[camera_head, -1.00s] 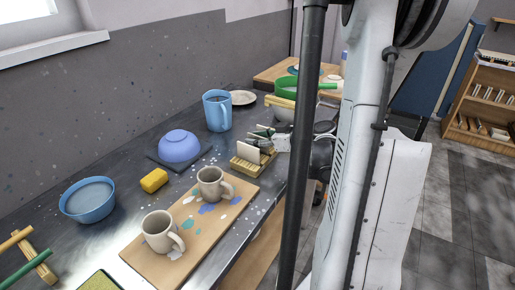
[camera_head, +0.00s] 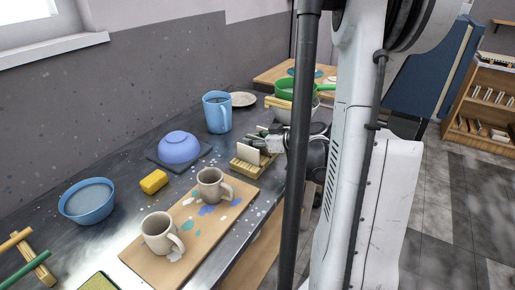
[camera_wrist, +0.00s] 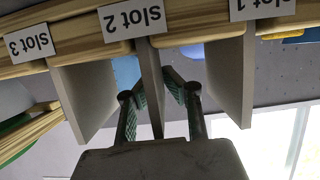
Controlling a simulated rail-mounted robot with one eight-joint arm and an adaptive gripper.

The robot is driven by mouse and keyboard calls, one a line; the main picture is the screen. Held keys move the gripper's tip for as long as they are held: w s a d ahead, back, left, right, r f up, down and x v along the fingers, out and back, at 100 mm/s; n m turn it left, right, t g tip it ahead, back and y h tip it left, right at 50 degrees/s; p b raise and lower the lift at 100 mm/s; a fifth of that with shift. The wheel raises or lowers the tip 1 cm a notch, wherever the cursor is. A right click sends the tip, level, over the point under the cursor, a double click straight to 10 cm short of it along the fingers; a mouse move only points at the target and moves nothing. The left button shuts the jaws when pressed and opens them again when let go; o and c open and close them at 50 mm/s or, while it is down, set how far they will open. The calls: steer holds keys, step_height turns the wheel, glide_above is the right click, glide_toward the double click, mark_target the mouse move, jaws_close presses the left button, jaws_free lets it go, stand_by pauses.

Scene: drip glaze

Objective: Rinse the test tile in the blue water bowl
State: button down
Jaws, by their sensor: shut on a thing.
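In the wrist view, upside down, the tile rack (camera_wrist: 95,50) has labels slot 1, slot 2 and slot 3, with a thin grey tile standing at each. My gripper (camera_wrist: 156,88) is shut on the middle tile (camera_wrist: 151,65), at the slot 2 label, with one finger on each side. The tile still stands at the rack. In the head view the wooden rack (camera_head: 246,168) is on the bench, and my gripper (camera_head: 272,141) is at its far right end; its fingers are too small to make out. The blue water bowl (camera_head: 88,204) stands at the left.
A yellow sponge (camera_head: 153,181), an upturned blue-violet bowl (camera_head: 179,146) and a blue jug (camera_head: 217,113) stand between bowl and rack. Two mugs (camera_head: 158,232) stand on a wooden board (camera_head: 140,262) in front. A green sieve (camera_head: 290,88) is behind the rack.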

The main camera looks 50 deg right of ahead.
steer(key=shift+r, duration=0.15)
steer(key=shift+r+p, duration=2.25)
steer(key=shift+r, duration=1.1)
